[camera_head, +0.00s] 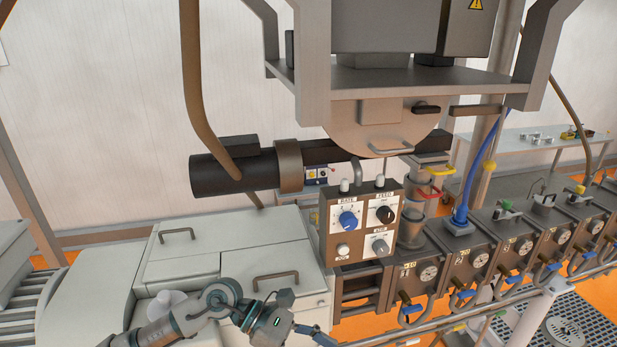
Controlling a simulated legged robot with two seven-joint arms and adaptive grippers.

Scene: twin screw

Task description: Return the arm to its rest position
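My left arm comes in from the bottom left, in front of the white cabinet (230,245). Its wrist is near the bottom edge, and the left gripper (318,336) points right and down, below the control panel (361,222). The gripper appears apart from the panel and its knobs. Its fingertips are too small and partly cut off by the frame edge, so I cannot tell whether they are open or shut. I see nothing held in it. My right arm and gripper are not in view.
The panel carries a blue knob (348,220), a black knob (386,214) and a grey knob (380,247). A row of grey machine blocks with gauges (428,272) runs right. A large hopper frame (400,80) hangs above. A metal table (520,146) stands at the back right.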

